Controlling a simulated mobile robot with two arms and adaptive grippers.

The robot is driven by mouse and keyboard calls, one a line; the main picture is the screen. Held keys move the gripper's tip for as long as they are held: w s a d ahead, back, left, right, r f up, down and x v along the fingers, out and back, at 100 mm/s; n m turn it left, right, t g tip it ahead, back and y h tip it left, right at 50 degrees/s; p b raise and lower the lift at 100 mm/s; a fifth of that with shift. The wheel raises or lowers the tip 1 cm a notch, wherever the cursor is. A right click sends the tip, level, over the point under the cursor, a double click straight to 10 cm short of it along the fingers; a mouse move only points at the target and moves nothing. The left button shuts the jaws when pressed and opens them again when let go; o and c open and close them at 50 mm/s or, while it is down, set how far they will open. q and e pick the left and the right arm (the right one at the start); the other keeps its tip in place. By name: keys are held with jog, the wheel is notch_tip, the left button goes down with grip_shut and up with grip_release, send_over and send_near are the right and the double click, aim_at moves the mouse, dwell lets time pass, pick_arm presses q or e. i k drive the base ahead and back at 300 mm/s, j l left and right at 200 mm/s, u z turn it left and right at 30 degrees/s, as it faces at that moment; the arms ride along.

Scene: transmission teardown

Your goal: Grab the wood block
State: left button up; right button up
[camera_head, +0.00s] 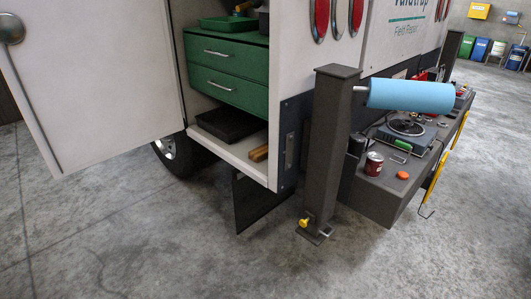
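The wood block (259,153) is small and light brown. It lies on the white lower shelf (233,150) of the open truck compartment, near the shelf's right end and front edge. The compartment's right side wall stands close beside it. Neither of my grippers shows in the head view, so whether they are open or shut is not visible.
A black tray (230,124) sits left of the block, under a green drawer unit (228,72). An open white door (95,90) stands at left. A dark post (331,150) with a blue roll (411,96) stands at right, beside a cluttered bench (383,189). The front floor is clear.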

aim_at(261, 153)
jog(key=i+j, duration=0.1)
jog(key=i, duration=0.45)
jog(key=i+j+z, duration=0.1)
jog(key=i, duration=0.4)
